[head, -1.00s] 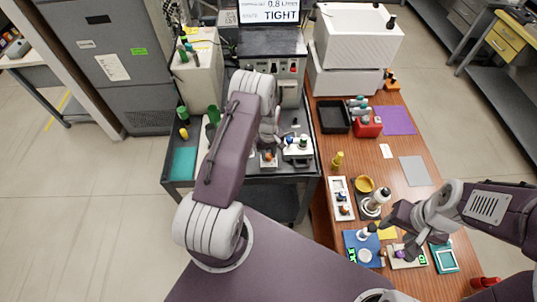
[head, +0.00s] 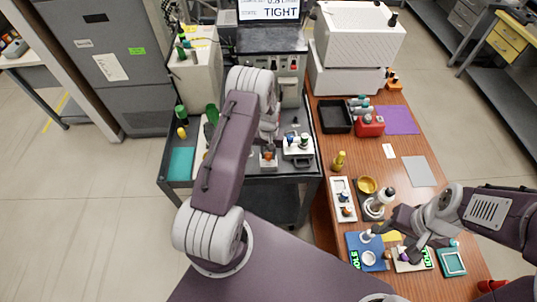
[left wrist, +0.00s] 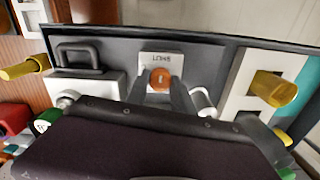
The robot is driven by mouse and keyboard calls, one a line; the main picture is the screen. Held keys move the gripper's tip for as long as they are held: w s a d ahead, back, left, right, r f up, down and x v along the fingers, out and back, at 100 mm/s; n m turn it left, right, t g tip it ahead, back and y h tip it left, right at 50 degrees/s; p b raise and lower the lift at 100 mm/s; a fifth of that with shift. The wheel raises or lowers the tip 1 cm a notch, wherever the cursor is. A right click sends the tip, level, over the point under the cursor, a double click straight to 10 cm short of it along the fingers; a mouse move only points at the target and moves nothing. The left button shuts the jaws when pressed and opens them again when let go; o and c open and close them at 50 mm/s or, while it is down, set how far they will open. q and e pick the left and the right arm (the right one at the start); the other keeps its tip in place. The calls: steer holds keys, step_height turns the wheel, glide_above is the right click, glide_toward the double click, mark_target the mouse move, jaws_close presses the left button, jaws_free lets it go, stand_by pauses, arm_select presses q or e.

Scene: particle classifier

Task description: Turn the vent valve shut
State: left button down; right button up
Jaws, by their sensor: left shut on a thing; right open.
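The vent valve is an orange round knob (left wrist: 160,78) on a small white labelled block (left wrist: 160,59) on the dark cart. In the left wrist view the knob sits between the two fingers of my left gripper (left wrist: 163,90), which is shut on it. In the head view the orange knob (head: 268,155) shows just below my left wrist, and the arm hides part of the area. My right gripper (head: 393,239) is open and empty over the wooden bench, above small fixtures.
A screen (head: 269,9) behind the cart reads TIGHT. A white block with a handle (head: 298,149) stands close right of the valve. A red case (head: 370,125), black tray (head: 335,116) and bottles occupy the wooden bench (head: 405,150).

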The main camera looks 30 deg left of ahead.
mark_target(269, 155)
arm_select(q)
steer(key=shift+w+r, duration=0.1)
stand_by(0.3)
steer(key=c, duration=1.2)
jaws_free()
steer(key=shift+o, duration=0.6)
steer(key=shift+r, duration=0.25)
step_height(269, 155, up, 7)
steer(key=shift+r+b, duration=0.1)
steer(key=shift+b, duration=1.05)
steer(key=shift+r, duration=0.7)
